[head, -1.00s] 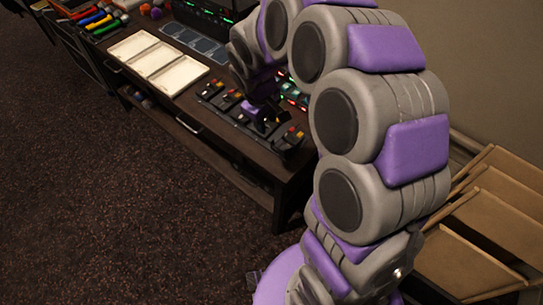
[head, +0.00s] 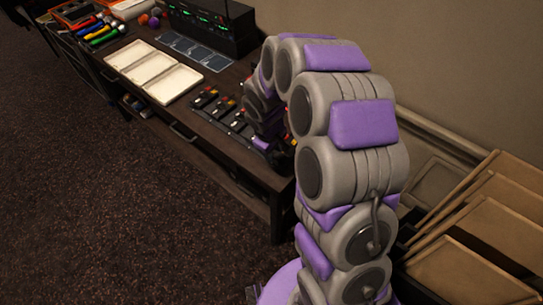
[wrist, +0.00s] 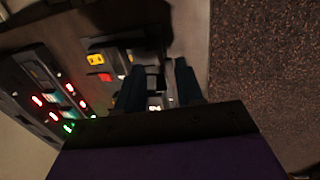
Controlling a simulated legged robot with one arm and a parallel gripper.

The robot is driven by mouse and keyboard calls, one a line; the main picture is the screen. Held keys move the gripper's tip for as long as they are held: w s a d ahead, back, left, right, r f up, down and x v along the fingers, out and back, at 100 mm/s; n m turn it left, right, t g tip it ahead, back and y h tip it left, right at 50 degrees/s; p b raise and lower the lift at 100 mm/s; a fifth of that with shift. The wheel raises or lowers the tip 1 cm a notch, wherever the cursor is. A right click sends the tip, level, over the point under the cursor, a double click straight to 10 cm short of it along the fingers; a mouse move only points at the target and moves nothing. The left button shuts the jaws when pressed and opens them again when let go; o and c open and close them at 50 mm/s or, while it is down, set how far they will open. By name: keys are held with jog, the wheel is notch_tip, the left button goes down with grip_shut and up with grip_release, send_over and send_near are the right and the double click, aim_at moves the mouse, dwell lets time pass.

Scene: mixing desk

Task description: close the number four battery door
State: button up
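A row of small black battery units (head: 222,106) with red and yellow parts lies along the desk's near side in the head view. My gripper (wrist: 160,82) is low over the right end of this row, and my arm hides part of it. In the wrist view its two dark fingers are apart, with a gap between them. A dark unit with small pale lit marks (wrist: 155,102) shows in the gap; I cannot tell whether the fingers touch it. A yellow and a red part (wrist: 96,59) show left of the fingers. I cannot make out the number four door or its position.
A dark device with red and green lights (wrist: 50,92) is at left in the wrist view. White trays (head: 152,69), dark blue panels (head: 195,50) and a black rack (head: 212,25) are farther along the desk. Wooden frames (head: 480,225) lean at right. The floor in front is clear.

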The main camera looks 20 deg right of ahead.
jog(key=shift+d+f, duration=0.15)
jog(key=shift+f, duration=0.5)
jog(key=shift+w+f, duration=0.1)
jog(key=shift+f, duration=0.15)
jog(key=shift+a+f, duration=0.15)
jog(key=shift+a, duration=1.2)
jog(key=shift+d, duration=0.7)
jog(key=shift+c, duration=1.1)
jog(key=shift+d, duration=0.45)
jog(key=c, duration=0.3)
jog(key=shift+c, duration=0.8)
jog(key=shift+a, duration=0.8)
grip_shut()
jog(key=shift+d, duration=0.1)
